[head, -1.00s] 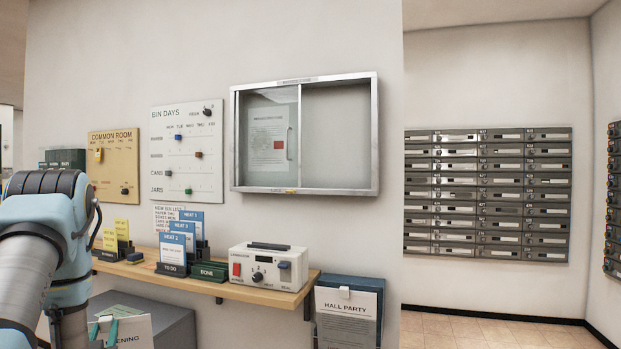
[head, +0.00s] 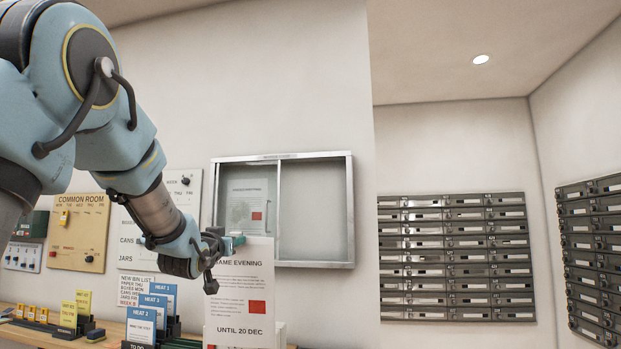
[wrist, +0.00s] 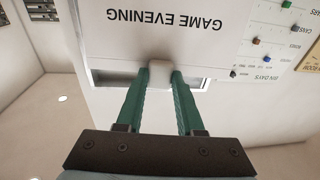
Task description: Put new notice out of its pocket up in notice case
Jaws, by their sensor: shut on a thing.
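The new notice (head: 240,290), a white sheet headed GAME EVENING with a red square, hangs upright in the head view. My gripper (head: 237,240) is shut on the pale tab at its top edge. In the wrist view the green fingers (wrist: 159,78) are on both sides of the tab (wrist: 159,72), and the notice (wrist: 160,35) appears upside down. The notice case (head: 350,210) is on the wall behind. A pane covers its left half, with an old notice (head: 243,190) behind it. The right half looks open and empty. The held notice overlaps the case's lower left corner.
A wooden shelf (head: 105,328) below carries blue cards (head: 150,308) and yellow cards (head: 83,302) in holders. The bin days board (head: 130,255) and common room board (head: 78,235) hang left of the case. Grey mailboxes (head: 455,258) are on the right. Wall right of the case is bare.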

